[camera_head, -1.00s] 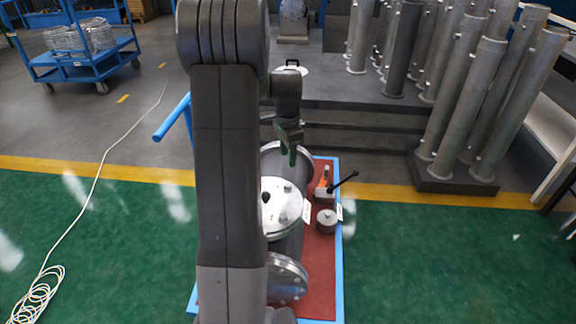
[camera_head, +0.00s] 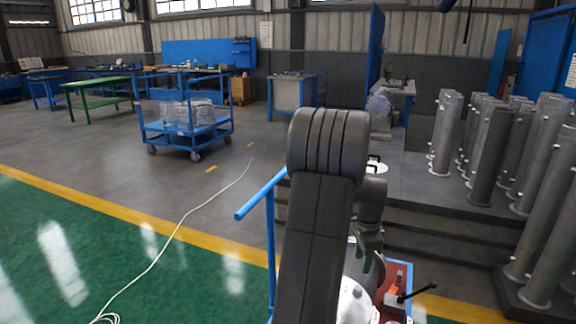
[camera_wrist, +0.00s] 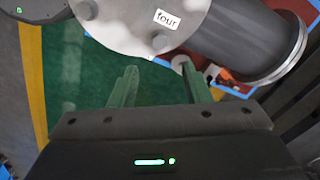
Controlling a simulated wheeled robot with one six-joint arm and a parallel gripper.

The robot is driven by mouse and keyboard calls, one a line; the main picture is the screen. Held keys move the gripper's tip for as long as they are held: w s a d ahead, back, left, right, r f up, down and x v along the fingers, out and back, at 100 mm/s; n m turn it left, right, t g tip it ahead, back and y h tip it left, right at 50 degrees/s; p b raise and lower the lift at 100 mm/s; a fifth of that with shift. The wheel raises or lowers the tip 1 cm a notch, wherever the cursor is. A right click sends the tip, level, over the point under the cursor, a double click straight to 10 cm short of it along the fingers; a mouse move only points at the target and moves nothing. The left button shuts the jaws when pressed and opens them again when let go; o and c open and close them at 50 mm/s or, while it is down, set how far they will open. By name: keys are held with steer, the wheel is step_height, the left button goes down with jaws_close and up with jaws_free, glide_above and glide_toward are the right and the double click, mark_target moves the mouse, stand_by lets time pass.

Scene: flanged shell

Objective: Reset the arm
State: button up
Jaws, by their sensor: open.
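My gripper (camera_wrist: 160,84) is open and empty in the wrist view, its two green fingers apart over green floor. In the head view it (camera_head: 364,258) hangs low behind my arm, near the flanged shell (camera_head: 353,262). The shell's white cover plate (camera_head: 355,302) is partly hidden by my arm. In the wrist view the plate (camera_wrist: 135,22) carries a label reading "four", and the grey shell body (camera_wrist: 235,32) ends in a flange at the right. The fingers look apart from both.
The shell is on a red-topped cart (camera_head: 396,272) with a blue handle (camera_head: 262,194). A black lever (camera_head: 416,293) stands on it. Grey flanged pipes (camera_head: 492,155) stand at the right. A blue trolley (camera_head: 187,132) is at the back left. A white cable (camera_head: 190,212) crosses open floor.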

mark_target(358, 288)
step_height(358, 288, down, 10)
steer(key=shift+r+b, duration=0.1)
steer(key=shift+b, duration=0.65)
steer(key=shift+r, duration=0.15)
step_height(358, 288, up, 13)
steer(key=p, duration=0.2)
step_height(358, 288, down, 14)
steer(key=shift+r+b, duration=0.1)
steer(key=shift+b, duration=0.95)
steer(key=shift+r+n+b, duration=0.2)
steer(key=shift+n+b, duration=0.1)
steer(key=shift+n, duration=0.5)
steer(key=n+b, duration=0.1)
steer(key=n, duration=0.2)
steer(key=n+b, duration=0.3)
steer(key=n, duration=0.2)
steer(key=shift+n, duration=0.3)
step_height(358, 288, up, 14)
steer(key=p, duration=0.3)
steer(key=shift+f, duration=0.2)
